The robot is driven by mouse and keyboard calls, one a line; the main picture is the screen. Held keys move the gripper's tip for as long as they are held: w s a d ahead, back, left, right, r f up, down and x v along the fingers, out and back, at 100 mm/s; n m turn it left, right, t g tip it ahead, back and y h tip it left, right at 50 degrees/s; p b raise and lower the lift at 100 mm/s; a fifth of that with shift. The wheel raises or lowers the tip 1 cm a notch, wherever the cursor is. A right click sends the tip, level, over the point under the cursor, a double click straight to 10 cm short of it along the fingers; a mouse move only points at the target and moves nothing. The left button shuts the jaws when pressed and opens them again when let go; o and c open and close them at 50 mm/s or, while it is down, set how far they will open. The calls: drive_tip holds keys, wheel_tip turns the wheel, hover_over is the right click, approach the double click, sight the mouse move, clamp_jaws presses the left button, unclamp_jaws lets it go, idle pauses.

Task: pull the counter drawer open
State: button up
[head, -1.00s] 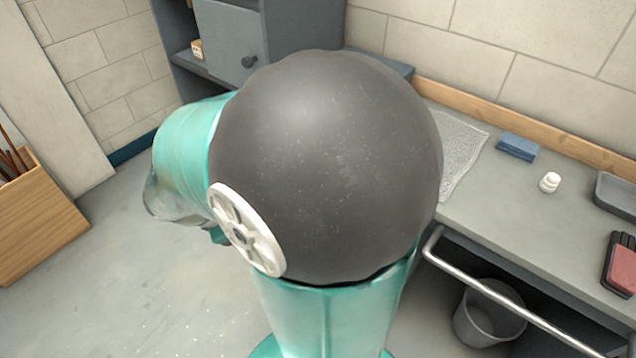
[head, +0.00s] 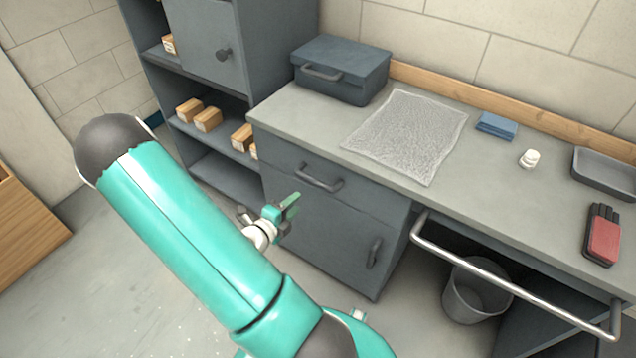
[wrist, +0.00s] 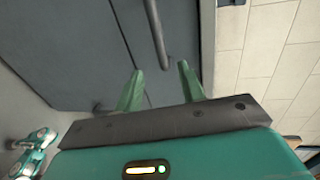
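The counter drawer (head: 349,192) is a dark grey front under the worktop's left end, and it looks closed. Its bar handle (head: 320,179) shows clear in the head view. My gripper (head: 292,203) is in front of the counter, below and left of that handle. In the wrist view its two green fingers (wrist: 160,68) are spread with nothing between them. The drawer handle (wrist: 157,35) lies beyond the fingertips there, its near end lined up with the gap. The drawer front (wrist: 180,45) fills the view behind it. I see no contact with the handle.
A cupboard door (head: 335,225) with its own handle is below the drawer. A toolbox (head: 345,85), a grey mat (head: 405,133) and small items sit on the worktop. A metal rail (head: 510,285) and a bin (head: 475,290) are at right. Open shelves (head: 205,150) stand left.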

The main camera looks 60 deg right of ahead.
sight(318, 183)
drive_tip(key=x, duration=1.3)
drive_tip(key=shift+d, duration=0.3)
clamp_jaws()
